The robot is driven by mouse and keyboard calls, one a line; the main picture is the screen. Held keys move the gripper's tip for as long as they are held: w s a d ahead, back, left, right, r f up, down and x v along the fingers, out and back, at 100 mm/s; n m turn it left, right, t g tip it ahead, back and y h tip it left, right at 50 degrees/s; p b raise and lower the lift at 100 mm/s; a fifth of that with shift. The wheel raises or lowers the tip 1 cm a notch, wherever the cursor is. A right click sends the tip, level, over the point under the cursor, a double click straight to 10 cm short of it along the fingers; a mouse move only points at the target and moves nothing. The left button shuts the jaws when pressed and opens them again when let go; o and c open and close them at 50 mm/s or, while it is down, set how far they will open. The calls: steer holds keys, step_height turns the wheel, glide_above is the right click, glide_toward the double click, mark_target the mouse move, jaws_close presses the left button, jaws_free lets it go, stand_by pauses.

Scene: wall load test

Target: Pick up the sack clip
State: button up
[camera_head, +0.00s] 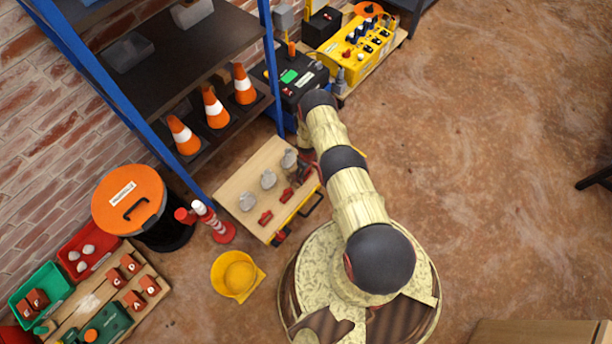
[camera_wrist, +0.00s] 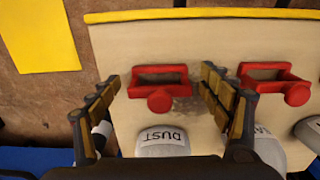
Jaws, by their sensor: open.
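Red sack clips, each an open frame with a round knob, lie on a pale wooden cart top (camera_head: 238,184). In the wrist view, one red clip (camera_wrist: 160,86) lies between my gripper's fingers (camera_wrist: 160,84), with board visible around it. A second red clip (camera_wrist: 275,79) is right of the right finger. My gripper (camera_head: 304,170) is open and empty over the cart's upper right end. In the head view, two red clips (camera_head: 265,217) (camera_head: 287,194) show clearly; the clip at my gripper is hard to make out.
Grey sacks (camera_head: 268,179) stand beside the clips; one marked DUST (camera_wrist: 163,140) is close to my fingers. A blue-framed shelf (camera_head: 110,80) with cones rises behind the cart. A red-white post (camera_head: 213,222) and yellow bucket (camera_head: 238,274) stand nearby. The right floor is mostly clear.

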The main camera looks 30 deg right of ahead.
steer(key=shift+c, duration=1.4)
steer(key=c, duration=0.7)
steer(key=shift+c, duration=0.4)
